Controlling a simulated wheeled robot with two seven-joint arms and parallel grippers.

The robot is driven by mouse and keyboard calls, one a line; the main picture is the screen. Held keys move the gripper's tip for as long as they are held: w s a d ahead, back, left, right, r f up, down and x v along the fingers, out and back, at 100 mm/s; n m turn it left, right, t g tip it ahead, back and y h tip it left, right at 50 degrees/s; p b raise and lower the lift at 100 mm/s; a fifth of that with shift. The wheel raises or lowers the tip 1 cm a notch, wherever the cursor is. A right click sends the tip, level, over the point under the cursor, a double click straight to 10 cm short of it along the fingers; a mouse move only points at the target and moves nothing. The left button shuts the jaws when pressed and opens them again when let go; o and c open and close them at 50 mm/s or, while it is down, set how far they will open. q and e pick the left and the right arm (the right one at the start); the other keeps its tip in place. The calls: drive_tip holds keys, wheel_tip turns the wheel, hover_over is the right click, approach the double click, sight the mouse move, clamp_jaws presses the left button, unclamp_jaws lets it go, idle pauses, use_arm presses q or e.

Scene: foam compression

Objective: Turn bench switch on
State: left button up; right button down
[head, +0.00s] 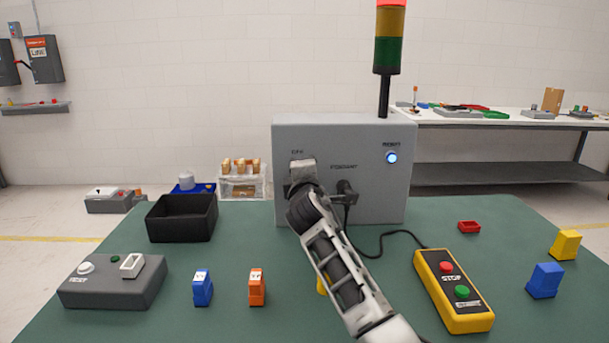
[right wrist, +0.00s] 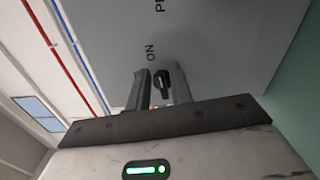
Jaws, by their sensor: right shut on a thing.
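The grey bench box (head: 370,200) stands at the back of the green table. Its front bears an OFF label, a PENDANT label and a lit blue button (head: 391,157). My right gripper (head: 302,171) is at the upper left of this front face, just under the OFF label, and hides the switch in the head view. In the right wrist view the black switch knob (right wrist: 161,80) sits between the two fingers, with an ON label beside it. The gripper is shut on the knob. The knob's exact angle is hard to tell. My left gripper is not in view.
A yellow pendant (head: 452,290) with red and green buttons lies at the right, its black cable running to the box. A black bin (head: 182,218), a grey test box (head: 112,281) and several small blocks stand around. A stack light (head: 389,40) rises behind the box.

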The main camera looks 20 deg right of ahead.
drive_tip(key=shift+a+f+m, duration=0.1)
drive_tip(key=shift+f+m, duration=0.1)
drive_tip(key=shift+m, duration=0.4)
drive_tip(key=c, duration=1.5)
unclamp_jaws()
drive_tip(key=shift+s, duration=0.1)
drive_tip(key=b+v, duration=0.1)
drive_tip(key=v, duration=1.4)
drive_tip(key=shift+s+a+r, duration=0.1)
drive_tip(key=shift+s+a, duration=0.1)
drive_tip(key=shift+s, duration=0.15)
